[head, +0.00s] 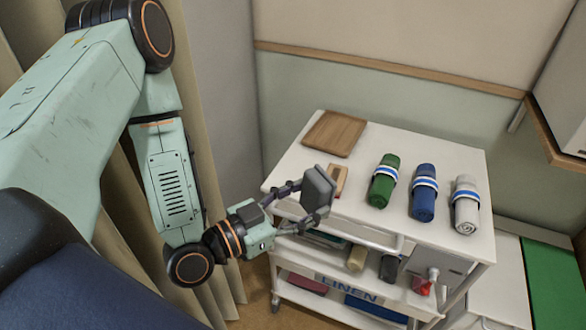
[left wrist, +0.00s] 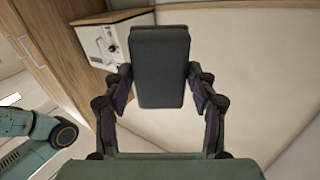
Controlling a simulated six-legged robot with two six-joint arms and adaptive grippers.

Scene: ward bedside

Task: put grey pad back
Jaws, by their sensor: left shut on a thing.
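The grey pad (head: 319,187) is a thick dark-grey rounded block, held tilted above the left front edge of the white linen cart (head: 292,167). My left gripper (head: 309,204) is shut on it, reaching in from the left. In the left wrist view the pad (left wrist: 160,65) stands up between the two fingers of the left gripper (left wrist: 159,92), gripped at its sides. The pad partly hides a small tan wooden item (head: 339,178) on the cart top. My right gripper is not in view.
A brown wooden tray (head: 335,133) lies at the cart's back left. Green (head: 384,180), blue (head: 424,192) and grey-white (head: 466,205) rolled towels lie at its right. Lower shelves hold more rolls and folded items. A curtain (head: 215,200) hangs left; walls stand behind.

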